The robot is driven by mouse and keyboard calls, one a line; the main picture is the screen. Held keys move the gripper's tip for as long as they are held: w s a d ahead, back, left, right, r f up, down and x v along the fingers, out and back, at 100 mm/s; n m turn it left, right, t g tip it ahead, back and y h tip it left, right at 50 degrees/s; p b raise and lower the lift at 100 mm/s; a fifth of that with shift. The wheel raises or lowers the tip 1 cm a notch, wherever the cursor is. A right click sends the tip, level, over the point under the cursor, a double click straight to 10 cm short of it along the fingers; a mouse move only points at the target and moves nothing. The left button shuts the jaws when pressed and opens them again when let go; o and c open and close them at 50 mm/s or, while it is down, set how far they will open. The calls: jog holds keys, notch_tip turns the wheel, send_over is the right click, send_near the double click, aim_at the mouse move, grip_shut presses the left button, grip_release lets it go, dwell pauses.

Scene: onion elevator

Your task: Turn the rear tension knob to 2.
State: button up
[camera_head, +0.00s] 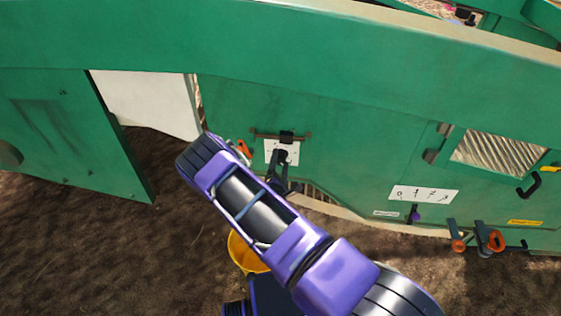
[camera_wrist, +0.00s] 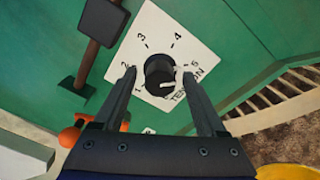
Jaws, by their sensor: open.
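The tension knob (camera_wrist: 160,72) is a round black dial on a white plate (camera_wrist: 148,40) marked 1 to 5 with partly covered "TENSION" lettering. A pale mark shows on the knob's lower right side; I cannot tell exactly which number it indicates. My gripper (camera_wrist: 160,75) is open, with one finger on the left of the knob near 1 and 2, and the other on the right near 5. Contact with the knob is not clear. In the head view, the plate (camera_head: 291,148) is on the green machine wall, and my gripper (camera_head: 279,160) hides the knob.
A black block (camera_head: 287,136) on a rod sits just above the plate. An orange-handled part (camera_head: 243,148) is close on the left. A yellow bucket (camera_head: 240,252) stands below my arm. A numbered white label (camera_head: 423,195) and orange-ended levers (camera_head: 490,240) are farther right.

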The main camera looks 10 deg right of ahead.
jog(key=shift+w+d, duration=0.15)
jog(key=shift+w, duration=0.35)
grip_shut()
